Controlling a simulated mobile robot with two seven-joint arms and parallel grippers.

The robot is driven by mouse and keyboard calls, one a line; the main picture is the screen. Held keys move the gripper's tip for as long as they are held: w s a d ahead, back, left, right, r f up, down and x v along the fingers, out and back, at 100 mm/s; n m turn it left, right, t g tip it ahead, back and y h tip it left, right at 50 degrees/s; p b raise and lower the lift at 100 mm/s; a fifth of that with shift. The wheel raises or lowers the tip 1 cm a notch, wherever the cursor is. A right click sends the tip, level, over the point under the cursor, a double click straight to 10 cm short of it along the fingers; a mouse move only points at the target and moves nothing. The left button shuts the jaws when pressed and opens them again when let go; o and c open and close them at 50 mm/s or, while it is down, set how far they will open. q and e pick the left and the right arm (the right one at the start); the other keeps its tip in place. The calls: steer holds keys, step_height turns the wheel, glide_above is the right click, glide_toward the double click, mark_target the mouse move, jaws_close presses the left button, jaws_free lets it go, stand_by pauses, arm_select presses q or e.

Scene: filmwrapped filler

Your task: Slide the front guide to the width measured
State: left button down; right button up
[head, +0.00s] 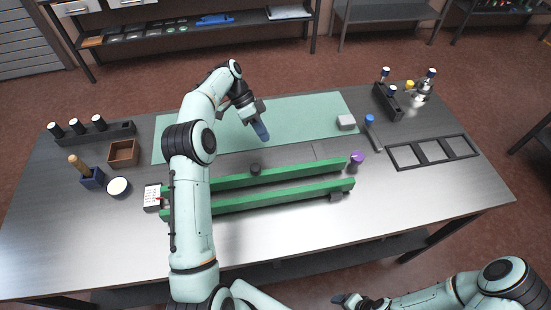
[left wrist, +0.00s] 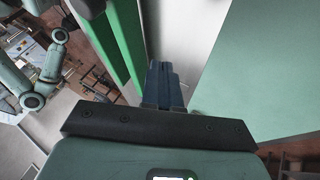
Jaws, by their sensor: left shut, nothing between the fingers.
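Two long green guides lie side by side on the metal table, with a narrow gap between them. The front guide (head: 275,198) is nearer to me, and a small grey block (head: 336,196) sits at its right end. The rear guide (head: 290,178) has a black knob (head: 255,169) on its far side. A white scale card with red marks (head: 152,196) stands at their left ends. My left gripper (head: 262,131) is shut and empty above the green mat, beyond the rear guide. Its closed fingers (left wrist: 164,86) show in the left wrist view. My right gripper (head: 343,299) is below the table's near edge; its fingers are unclear.
A purple-capped item (head: 357,158) stands by the guides' right ends. A black frame (head: 434,152) lies at right. A brown box (head: 123,152) and a white bowl (head: 118,187) are at left. The front table strip is clear.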

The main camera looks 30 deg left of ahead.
arm_select(q)
steer(key=x, duration=0.7)
steer(key=shift+d+f, duration=0.15)
steer(key=shift+f, duration=0.05)
steer(key=shift+s+d, duration=0.6)
steer(key=shift+s, duration=0.15)
steer(key=shift+s+d, duration=0.6)
steer(key=shift+s, duration=0.05)
arm_select(e)
steer(key=shift+w, duration=0.15)
